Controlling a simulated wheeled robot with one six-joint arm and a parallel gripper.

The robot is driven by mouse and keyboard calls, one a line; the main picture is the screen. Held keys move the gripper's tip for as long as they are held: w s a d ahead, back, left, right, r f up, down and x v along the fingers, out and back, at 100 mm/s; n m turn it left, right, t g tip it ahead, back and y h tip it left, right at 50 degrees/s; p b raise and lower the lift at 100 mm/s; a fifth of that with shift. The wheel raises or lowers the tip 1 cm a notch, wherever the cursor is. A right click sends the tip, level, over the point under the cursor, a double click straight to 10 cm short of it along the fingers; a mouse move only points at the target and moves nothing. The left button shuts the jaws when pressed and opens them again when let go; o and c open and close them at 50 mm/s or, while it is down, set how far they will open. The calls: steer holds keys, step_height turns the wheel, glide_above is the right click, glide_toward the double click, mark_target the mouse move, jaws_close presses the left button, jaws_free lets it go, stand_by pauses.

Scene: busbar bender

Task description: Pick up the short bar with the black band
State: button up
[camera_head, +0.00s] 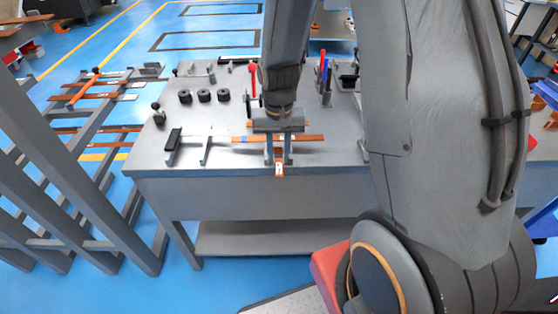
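My gripper (278,126) hangs down over the middle of the grey table, seen from behind. Its fingers are hard to tell from the grey uprights below it, so I cannot see whether it is open or shut. A copper-coloured bar (314,138) lies crosswise just below it, with a blue band near its left end. A second copper-coloured piece (279,169) with a white label points toward me between the uprights; most of it is hidden. I cannot make out a black band on either one.
The grey table (230,180) also bears several black cylinders (204,96), a small stand with a black block (173,139), and red-handled and blue-handled tools (324,72) at the back. A grey rack (60,200) holding copper bars (92,84) stands at the left.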

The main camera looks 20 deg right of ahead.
jaws_close()
steer(key=shift+r, duration=0.1)
step_height(320, 180, up, 10)
steer(key=p, duration=0.8)
steer(key=b, duration=0.3)
glide_above(278, 161)
steer(key=shift+f, duration=3.15)
steer(key=shift+f, duration=0.35)
steer(key=shift+o, duration=2.1)
jaws_free()
steer(key=shift+r, duration=0.2)
